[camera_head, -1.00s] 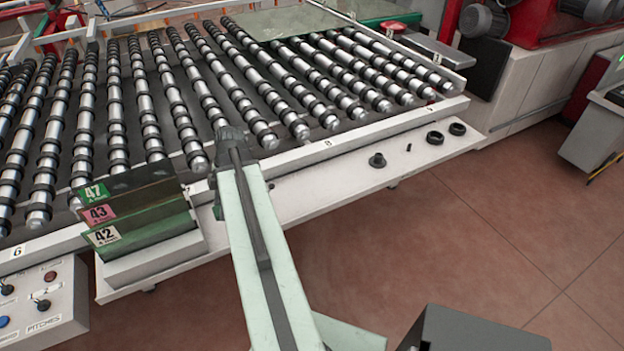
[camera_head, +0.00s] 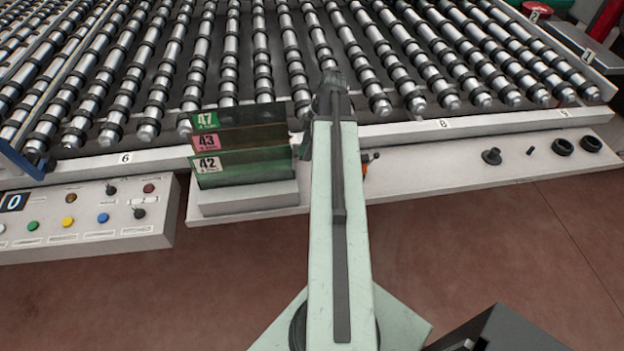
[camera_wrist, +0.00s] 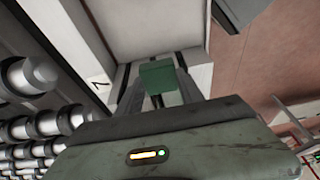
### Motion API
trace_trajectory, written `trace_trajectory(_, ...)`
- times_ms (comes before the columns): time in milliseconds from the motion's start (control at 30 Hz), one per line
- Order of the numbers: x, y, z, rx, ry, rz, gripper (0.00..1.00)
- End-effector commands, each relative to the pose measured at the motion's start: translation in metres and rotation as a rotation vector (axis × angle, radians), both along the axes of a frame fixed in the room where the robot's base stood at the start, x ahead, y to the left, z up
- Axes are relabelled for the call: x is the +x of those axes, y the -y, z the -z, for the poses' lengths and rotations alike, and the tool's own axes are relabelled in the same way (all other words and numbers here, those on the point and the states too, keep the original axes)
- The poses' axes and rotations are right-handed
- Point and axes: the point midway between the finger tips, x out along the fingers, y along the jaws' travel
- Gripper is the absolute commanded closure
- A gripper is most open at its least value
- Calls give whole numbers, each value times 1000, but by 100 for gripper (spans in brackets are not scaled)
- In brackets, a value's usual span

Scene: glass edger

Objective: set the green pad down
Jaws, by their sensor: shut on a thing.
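The green pad (camera_wrist: 163,78) is a small dark green block in the wrist view. It sits between the two grey fingers of my gripper (camera_wrist: 160,90), which is shut on it. A pale surface lies in the picture beyond the pad; I cannot tell whether the pad touches it or is above it. In the head view my pale green arm hides the gripper and the pad.
The roller table (camera_head: 260,60) fills the back. On the white front ledge (camera_head: 430,174) stand a rack of glass samples (camera_head: 240,150), an orange and black item (camera_head: 366,160), a black knob (camera_head: 491,156) and two black rings (camera_head: 577,146). A button panel (camera_head: 85,217) is at left.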

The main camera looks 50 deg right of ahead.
Motion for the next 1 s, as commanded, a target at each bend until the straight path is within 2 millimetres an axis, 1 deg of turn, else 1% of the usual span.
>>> trace_trajectory(33,0,0,30,0,0,0,93)
trace_trajectory(200,0,0,73,0,0,-1,93)
trace_trajectory(233,0,0,79,0,0,-1,93)
trace_trajectory(300,0,-1,86,0,0,-1,93)
trace_trajectory(467,1,-1,84,0,0,-1,93)
trace_trajectory(500,1,-1,86,0,0,-1,93)
trace_trajectory(567,1,-1,94,0,0,-2,93)
trace_trajectory(700,1,-1,122,0,0,-2,93)
trace_trajectory(767,1,-1,130,0,0,-2,93)
trace_trajectory(833,1,-1,132,0,0,-2,93)
trace_trajectory(1000,1,-1,127,0,0,-3,93)
